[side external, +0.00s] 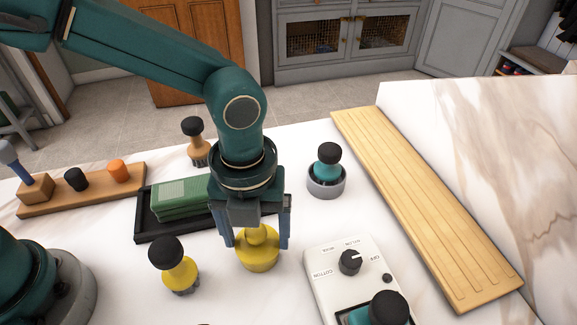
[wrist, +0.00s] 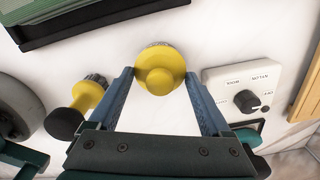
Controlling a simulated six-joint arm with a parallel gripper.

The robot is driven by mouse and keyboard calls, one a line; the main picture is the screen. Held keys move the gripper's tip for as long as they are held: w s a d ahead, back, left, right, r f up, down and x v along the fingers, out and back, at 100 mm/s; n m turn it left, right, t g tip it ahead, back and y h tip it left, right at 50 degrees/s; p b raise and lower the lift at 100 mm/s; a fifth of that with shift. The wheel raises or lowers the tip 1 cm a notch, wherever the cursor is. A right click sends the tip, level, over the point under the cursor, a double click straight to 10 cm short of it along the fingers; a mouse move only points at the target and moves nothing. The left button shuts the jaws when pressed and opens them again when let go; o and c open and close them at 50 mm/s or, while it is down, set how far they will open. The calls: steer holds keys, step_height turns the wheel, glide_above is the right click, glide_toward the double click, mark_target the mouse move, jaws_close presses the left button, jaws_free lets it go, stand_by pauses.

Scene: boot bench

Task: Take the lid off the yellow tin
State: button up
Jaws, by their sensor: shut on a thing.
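The yellow tin (side external: 258,262) stands on the white marble bench below my wrist, with its yellow lid (side external: 258,238) on top. In the wrist view the round lid (wrist: 160,68) with its raised middle shows from above, and a thin grey edge shows behind it. My gripper (side external: 257,242) has one finger on each side of the lid and is shut on it. Its fingertips also show in the wrist view (wrist: 160,74). I cannot tell whether there is a gap between lid and tin.
A yellow brush with a black knob (side external: 175,262) stands close on the left. A white dial box (side external: 350,275) is close on the right. Behind are a black tray (side external: 150,236) with green cloths and a teal-handled brush (side external: 328,165) in a grey holder. A wooden board (side external: 420,205) lies farther right.

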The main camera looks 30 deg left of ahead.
steer(key=shift+r, duration=0.5)
steer(key=r, duration=0.2)
steer(key=a+r, duration=0.1)
steer(key=r, duration=0.1)
steer(key=shift+w+a, duration=0.1)
steer(key=shift+w, duration=0.1)
steer(key=w+a+r, duration=0.2)
steer(key=a+r, duration=0.3)
steer(key=a, duration=0.4)
steer(key=s+d+f, duration=0.2)
steer(key=s+d, duration=0.1)
steer(key=d, duration=0.2)
steer(key=s+d+f, duration=0.3)
steer(key=s+d, duration=0.1)
steer(key=d, duration=0.1)
steer(key=s+d+f, duration=0.3)
steer(key=s+d, duration=0.1)
steer(key=d, duration=0.1)
steer(key=shift+d, duration=0.4)
steer(key=shift+f, duration=2.05)
